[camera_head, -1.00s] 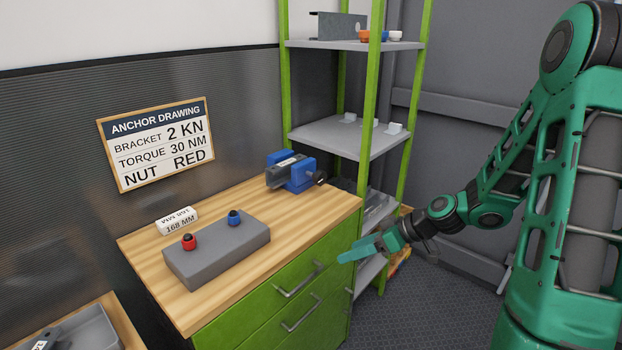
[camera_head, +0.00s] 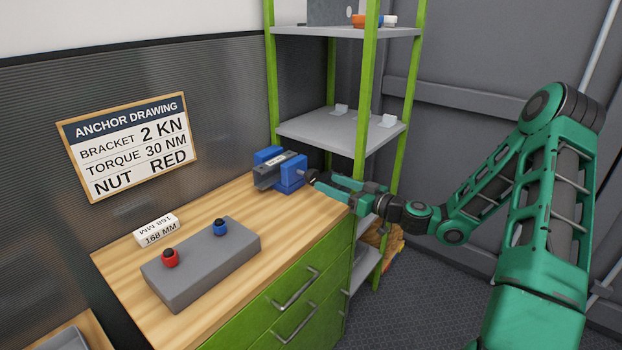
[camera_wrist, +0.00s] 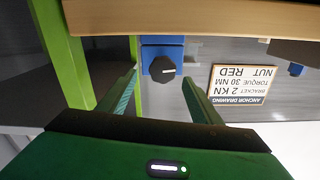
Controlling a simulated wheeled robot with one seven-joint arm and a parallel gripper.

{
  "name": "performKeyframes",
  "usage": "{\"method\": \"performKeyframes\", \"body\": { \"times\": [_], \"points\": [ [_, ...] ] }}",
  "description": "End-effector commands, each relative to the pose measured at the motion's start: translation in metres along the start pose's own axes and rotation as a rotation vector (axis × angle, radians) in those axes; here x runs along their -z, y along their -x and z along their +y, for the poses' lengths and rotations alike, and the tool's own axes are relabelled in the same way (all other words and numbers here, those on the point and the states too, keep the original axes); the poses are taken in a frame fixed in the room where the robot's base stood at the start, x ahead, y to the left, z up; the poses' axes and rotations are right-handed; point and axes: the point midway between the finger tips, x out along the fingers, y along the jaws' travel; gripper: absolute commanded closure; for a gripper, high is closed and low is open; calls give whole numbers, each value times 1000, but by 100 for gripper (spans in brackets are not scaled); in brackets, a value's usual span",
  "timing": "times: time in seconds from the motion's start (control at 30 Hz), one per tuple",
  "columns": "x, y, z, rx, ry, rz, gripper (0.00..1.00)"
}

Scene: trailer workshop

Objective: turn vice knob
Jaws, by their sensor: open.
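The blue vice (camera_head: 280,170) with a grey jaw block sits at the back right corner of the wooden bench top. Its dark knob (camera_head: 311,176) sticks out on the right side, and it also shows in the wrist view as a dark round knob (camera_wrist: 162,69) with a white mark, in front of the blue vice body (camera_wrist: 160,48). My gripper (camera_head: 324,186) is at the knob's side of the vice. In the wrist view my gripper (camera_wrist: 160,85) is open, with one finger on each side of the knob and gaps between. It appears upside down there.
A grey block (camera_head: 202,262) with a red knob (camera_head: 170,258) and a blue knob (camera_head: 220,226) lies on the bench (camera_head: 120,262). A white 168 MM label block (camera_head: 158,230) is behind it. A green-post shelf (camera_head: 360,110) stands close behind my gripper.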

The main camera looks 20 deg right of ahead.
Motion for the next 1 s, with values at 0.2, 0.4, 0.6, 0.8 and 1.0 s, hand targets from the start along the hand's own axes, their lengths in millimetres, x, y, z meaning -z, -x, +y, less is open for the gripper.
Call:
{"method": "performKeyframes", "body": {
  "times": [0.2,0.4,0.6,0.8,1.0],
  "points": [
    [-1,-43,-5,9,1,-1,41],
    [-1,-68,-6,9,1,-2,41],
    [-1,-76,-6,8,0,-2,41],
    [-1,-76,-6,8,-1,-3,41],
    [-1,-76,-6,7,0,-3,80]
  ]
}}
